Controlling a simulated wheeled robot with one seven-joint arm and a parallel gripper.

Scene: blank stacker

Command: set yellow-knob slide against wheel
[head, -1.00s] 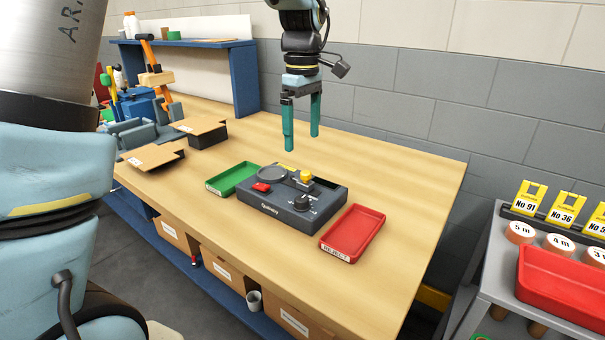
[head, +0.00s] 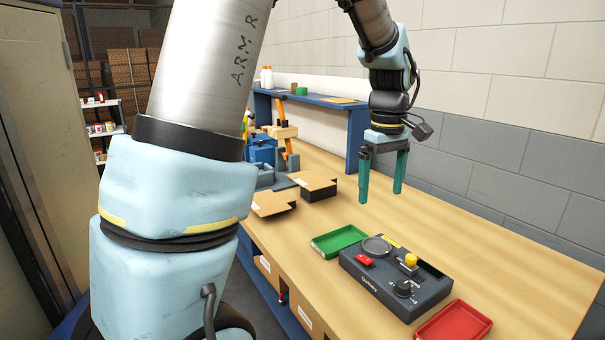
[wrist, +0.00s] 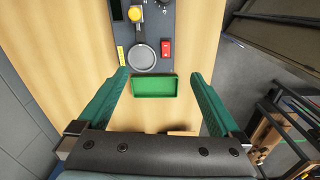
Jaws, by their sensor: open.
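The yellow-knob slide (head: 411,260) stands on the top of a dark grey device (head: 372,290) on the wooden bench. A round grey wheel (head: 376,246) lies flat on the same device, to the left of the knob. My gripper (head: 381,196) is open and empty, well above the bench, up and left of the knob in the head view. Its two green fingers (wrist: 160,75) are spread wide in the wrist view.
The device also carries a red switch (head: 365,260) and a black dial (head: 403,288). A green tray (head: 340,241) stands left of it and a red tray (head: 454,322) right. Cardboard boxes (head: 318,184) and a blue shelf (head: 357,135) are farther back.

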